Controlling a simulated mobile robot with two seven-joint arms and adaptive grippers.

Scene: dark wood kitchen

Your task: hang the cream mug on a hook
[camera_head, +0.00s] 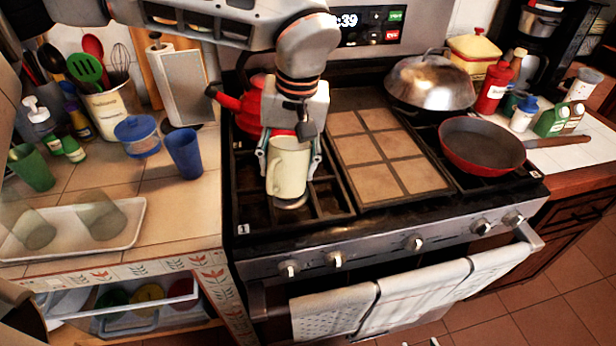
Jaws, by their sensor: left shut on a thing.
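The cream mug (289,168) is upright over the left burners of the stove, with its handle on its left side. My left gripper (290,160) reaches down from above, with one finger on each side of the mug, and is shut on it. The mug hides part of the fingers. A small round metal piece (291,203) shows just under the mug; I cannot tell whether the mug touches it. No hook that I can make out is in view.
A red kettle (240,103) stands close behind the mug. A tiled griddle (385,150), a domed lid (430,82) and a red pan (481,146) are to the right. A blue cup (184,153) stands on the left counter. Towels (335,312) hang on the oven handle.

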